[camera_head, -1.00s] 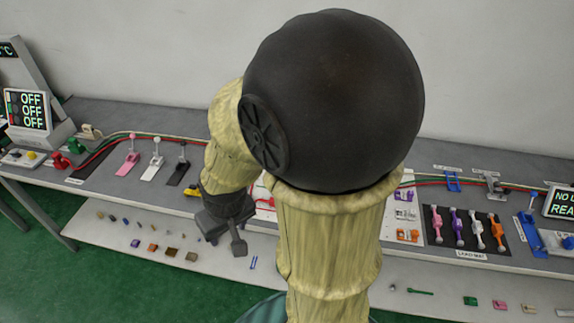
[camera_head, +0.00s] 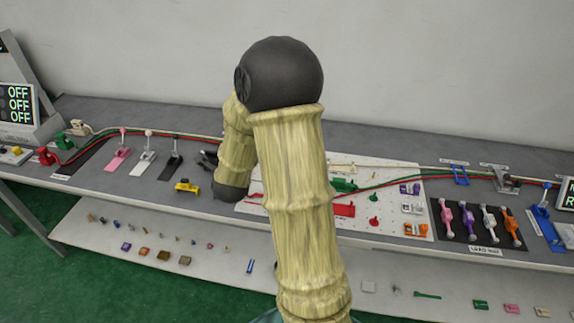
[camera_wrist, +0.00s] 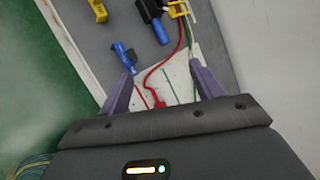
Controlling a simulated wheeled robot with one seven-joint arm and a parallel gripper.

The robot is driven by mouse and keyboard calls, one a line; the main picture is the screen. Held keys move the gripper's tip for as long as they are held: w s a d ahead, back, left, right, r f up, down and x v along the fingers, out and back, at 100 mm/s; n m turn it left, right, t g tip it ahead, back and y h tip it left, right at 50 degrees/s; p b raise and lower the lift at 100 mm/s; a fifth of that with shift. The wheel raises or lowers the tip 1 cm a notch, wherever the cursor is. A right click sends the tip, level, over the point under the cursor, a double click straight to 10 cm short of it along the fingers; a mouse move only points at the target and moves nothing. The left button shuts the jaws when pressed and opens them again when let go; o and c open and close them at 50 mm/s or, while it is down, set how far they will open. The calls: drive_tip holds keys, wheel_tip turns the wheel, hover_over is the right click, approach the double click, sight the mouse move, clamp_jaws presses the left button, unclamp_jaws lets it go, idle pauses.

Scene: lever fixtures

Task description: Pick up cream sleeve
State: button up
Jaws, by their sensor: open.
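I cannot pick out the cream sleeve with certainty. A small cream piece (camera_head: 80,127) at the end of a cream cable stands at the bench's left end in the head view. Small tan and grey pieces (camera_head: 103,220) lie on the lower shelf, too small to identify. My gripper (camera_wrist: 161,70) shows in the wrist view with its two purple-grey fingers apart and nothing held between them. A red piece on a red cable (camera_wrist: 155,98) shows between and beyond the fingers. In the head view my arm hides the gripper.
The bench (camera_head: 110,195) carries pink, white and black levers (camera_head: 148,155), a yellow piece (camera_head: 187,186) and a white board (camera_head: 390,180). Cables run along its back. Several coloured handles lie on a dark mat (camera_head: 455,232) at right. A wall stands behind.

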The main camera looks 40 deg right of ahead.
drive_tip(key=d+f+m+h+b, duration=0.2)
drive_tip(key=d+m, duration=0.4)
drive_tip(key=m, duration=0.3)
drive_tip(key=s+d+f+m+g+h+b, duration=0.1)
drive_tip(key=d+f+m+h+b, duration=0.1)
drive_tip(key=d+f+m+h, duration=0.2)
drive_tip(key=d+m, duration=0.3)
drive_tip(key=m, duration=0.1)
drive_tip(key=shift+s+d+m+g+h, duration=0.2)
drive_tip(key=shift+m+g+h, duration=0.1)
drive_tip(key=shift+m, duration=0.1)
drive_tip(key=shift+w+f, duration=0.1)
drive_tip(key=p+x, duration=0.1)
drive_tip(key=x, duration=1)
drive_tip(key=shift+w+d+f+p, duration=0.1)
drive_tip(key=shift+d+f+p, duration=0.05)
drive_tip(key=shift+p, duration=0.15)
drive_tip(key=shift+w+d+f, duration=0.15)
drive_tip(key=shift+w+d, duration=0.05)
drive_tip(key=shift+d, duration=0.1)
drive_tip(key=shift+a+f+p+x, duration=0.15)
drive_tip(key=shift+p+x, duration=0.15)
drive_tip(key=shift+x, duration=1)
drive_tip(key=shift+a+f+p+x, duration=0.15)
drive_tip(key=shift+p+x, duration=0.15)
drive_tip(key=shift+x, duration=0.95)
drive_tip(key=shift+w, duration=0.15)
